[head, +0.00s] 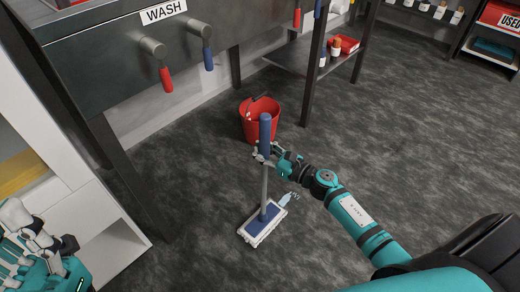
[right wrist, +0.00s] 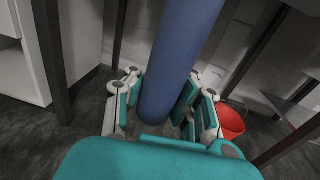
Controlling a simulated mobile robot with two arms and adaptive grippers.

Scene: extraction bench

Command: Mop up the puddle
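The mop (head: 265,185) stands nearly upright, with a blue grip, a grey pole and a flat blue-and-white head (head: 263,221) on the dark floor. The puddle (head: 289,199) shows as a small pale-blue patch right beside the head's upper right edge; the head may hide part of it. My right gripper (head: 266,154) is shut around the mop handle below the top of its grip. In the right wrist view the blue grip (right wrist: 178,60) runs between the fingers (right wrist: 160,105). My left gripper (head: 45,232) is open and empty at the lower left, away from the mop.
A red bucket (head: 260,120) stands on the floor behind the mop. The dark bench marked WASH (head: 75,65) and its legs are at the left, beside a white shelf unit (head: 75,215). A low shelf (head: 300,58) holds bottles. Floor to the right is open.

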